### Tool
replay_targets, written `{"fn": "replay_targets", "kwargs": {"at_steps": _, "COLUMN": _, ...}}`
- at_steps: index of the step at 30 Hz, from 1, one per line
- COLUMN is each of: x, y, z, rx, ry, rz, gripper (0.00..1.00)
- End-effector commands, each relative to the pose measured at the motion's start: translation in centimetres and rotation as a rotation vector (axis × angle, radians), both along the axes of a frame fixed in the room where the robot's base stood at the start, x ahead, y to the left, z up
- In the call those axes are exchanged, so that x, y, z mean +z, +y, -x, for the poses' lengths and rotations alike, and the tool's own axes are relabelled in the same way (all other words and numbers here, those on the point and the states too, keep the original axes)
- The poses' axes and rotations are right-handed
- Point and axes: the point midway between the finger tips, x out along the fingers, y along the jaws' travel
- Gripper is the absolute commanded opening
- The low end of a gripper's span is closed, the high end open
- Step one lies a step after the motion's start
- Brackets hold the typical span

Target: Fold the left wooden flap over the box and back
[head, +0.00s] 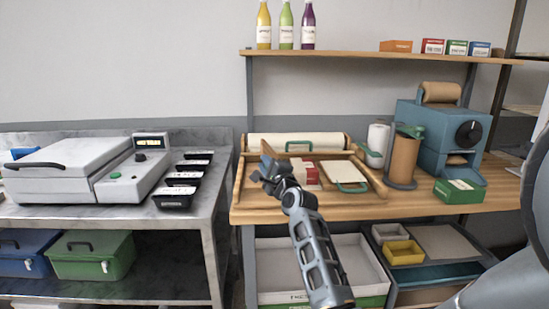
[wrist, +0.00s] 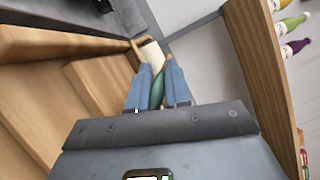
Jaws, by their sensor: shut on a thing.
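The box (head: 311,174), white with red, sits on the wooden bench in the middle of the folding station. The left wooden flap (head: 267,148) shows only as a tilted edge rising behind my gripper (head: 273,172); the rest is hidden by my arm. In the wrist view, my gripper (wrist: 158,90) is shut on a green handle (wrist: 157,92), which appears to be the left flap's. My gripper is left of the box and apart from it.
The right flap (head: 341,171) lies to the right of the box with its green handle. A paper roll (head: 298,139) lies behind. Black trays (head: 174,197) are on the left table.

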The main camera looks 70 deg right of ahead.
Motion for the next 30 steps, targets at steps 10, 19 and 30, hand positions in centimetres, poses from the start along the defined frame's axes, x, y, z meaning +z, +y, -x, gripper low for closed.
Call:
{"fn": "replay_targets", "kwargs": {"at_steps": 10, "x": -2.4, "y": 1.1, "z": -2.3, "rx": 0.002, "ry": 0.293, "rz": 0.129, "gripper": 0.0}}
{"fn": "replay_targets", "kwargs": {"at_steps": 19, "x": -4.5, "y": 1.4, "z": -3.2, "rx": 0.001, "ry": 0.481, "rz": 0.214, "gripper": 0.0}}
{"fn": "replay_targets", "kwargs": {"at_steps": 30, "x": -5.8, "y": 1.5, "z": -3.5, "rx": -0.001, "ry": 0.582, "rz": 0.26, "gripper": 0.0}}
